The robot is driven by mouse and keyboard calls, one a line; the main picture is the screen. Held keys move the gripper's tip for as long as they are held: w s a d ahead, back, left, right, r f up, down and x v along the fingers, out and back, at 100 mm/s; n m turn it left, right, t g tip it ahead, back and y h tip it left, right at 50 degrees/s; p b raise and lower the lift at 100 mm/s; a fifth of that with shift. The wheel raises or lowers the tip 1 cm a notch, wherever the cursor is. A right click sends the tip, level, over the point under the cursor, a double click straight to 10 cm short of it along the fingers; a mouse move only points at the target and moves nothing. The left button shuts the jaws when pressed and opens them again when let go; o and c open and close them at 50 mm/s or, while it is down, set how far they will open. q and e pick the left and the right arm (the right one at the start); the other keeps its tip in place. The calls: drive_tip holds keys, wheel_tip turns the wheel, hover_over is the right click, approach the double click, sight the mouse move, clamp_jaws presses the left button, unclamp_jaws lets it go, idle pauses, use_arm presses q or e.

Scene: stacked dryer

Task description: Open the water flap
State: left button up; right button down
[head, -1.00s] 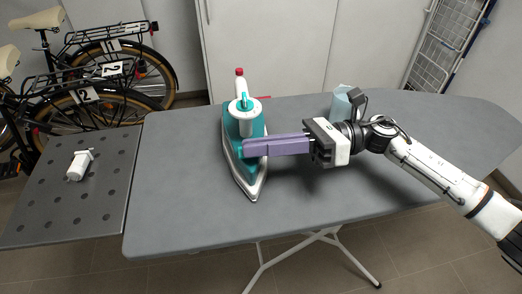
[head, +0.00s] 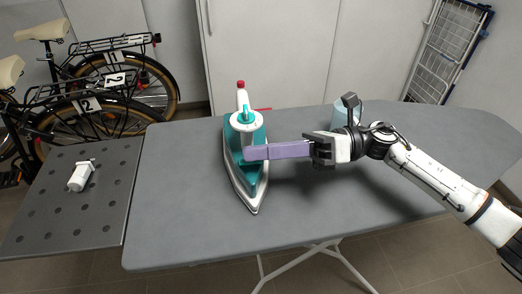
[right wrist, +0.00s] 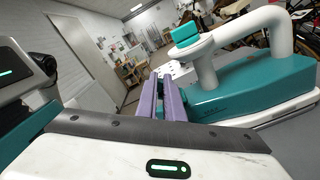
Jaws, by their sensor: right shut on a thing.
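A teal and white iron (head: 243,178) stands on the grey ironing board with its grey soleplate tip toward me. It also shows large at the right in the right wrist view (right wrist: 257,92). My right gripper (head: 247,153) has long purple fingers and reaches in from the right to the front upper part of the iron. Its fingers (right wrist: 165,84) are close together at the iron's nose and shut on the small water flap there. The fingers hide the flap, so how far it is open cannot be told. My left gripper is not in view.
The ironing board (head: 185,215) has free room on both sides of the iron. A light blue object (head: 341,115) stands behind my right gripper. A small white container (head: 80,176) lies on the perforated side plate (head: 60,220). Bikes and a drying rack stand behind.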

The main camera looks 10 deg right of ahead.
drive_tip(key=c, duration=1.9)
unclamp_jaws()
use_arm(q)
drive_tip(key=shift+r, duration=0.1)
use_arm(e)
drive_tip(key=shift+o, duration=0.2)
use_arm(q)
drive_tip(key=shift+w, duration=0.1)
